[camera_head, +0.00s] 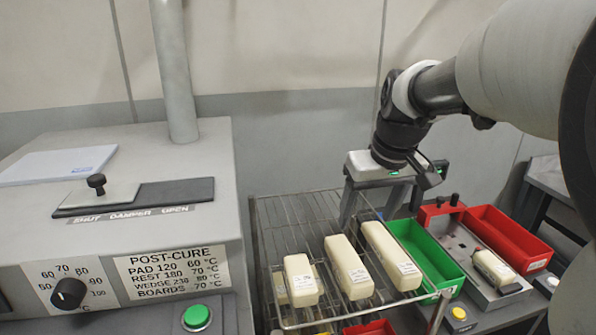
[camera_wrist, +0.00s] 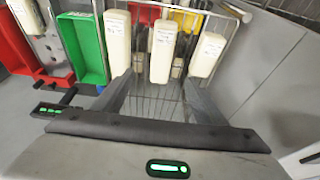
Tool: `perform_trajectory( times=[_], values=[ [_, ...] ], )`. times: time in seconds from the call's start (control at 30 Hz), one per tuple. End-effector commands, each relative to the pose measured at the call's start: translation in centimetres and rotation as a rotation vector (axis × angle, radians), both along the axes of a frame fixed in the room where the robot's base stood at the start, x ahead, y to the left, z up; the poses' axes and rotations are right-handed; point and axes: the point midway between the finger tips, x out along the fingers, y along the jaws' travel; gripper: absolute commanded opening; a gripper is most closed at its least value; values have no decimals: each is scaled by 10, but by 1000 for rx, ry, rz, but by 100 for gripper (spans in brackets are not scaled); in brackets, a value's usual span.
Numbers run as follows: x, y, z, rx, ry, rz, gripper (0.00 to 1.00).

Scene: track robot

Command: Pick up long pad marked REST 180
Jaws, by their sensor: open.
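Several cream pads lie on a wire rack (camera_head: 290,225). In the head view there is a shorter left pad (camera_head: 302,281), a longer middle pad (camera_head: 348,266) and a longer right pad (camera_head: 390,254). Each has a small white end label; the print is too small to read, so I cannot tell which is REST 180. My gripper (camera_head: 370,215) is open and empty, pointing down over the rack's far part, behind the pads. In the wrist view my fingers (camera_wrist: 157,85) are spread, with the middle pad (camera_wrist: 163,50) beyond the gap between them.
A green bin (camera_head: 418,252) stands right of the rack, then a metal plate with a pad-like block (camera_head: 494,268) and a red bin (camera_head: 510,238). A grey oven with a POST-CURE sign (camera_head: 178,268) stands left. The rack's far wires are bare.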

Motion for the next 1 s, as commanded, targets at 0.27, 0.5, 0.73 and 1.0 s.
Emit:
perform_trajectory(
  times=[0.27, 0.5, 0.73, 1.0],
  values=[
    [11, -2, -30, -6, 10, 30, 66],
    [26, 2, -81, -6, 10, 30, 66],
    [37, 4, -114, -7, 7, 30, 66],
    [41, 10, -136, -6, 9, 31, 66]
  ],
)
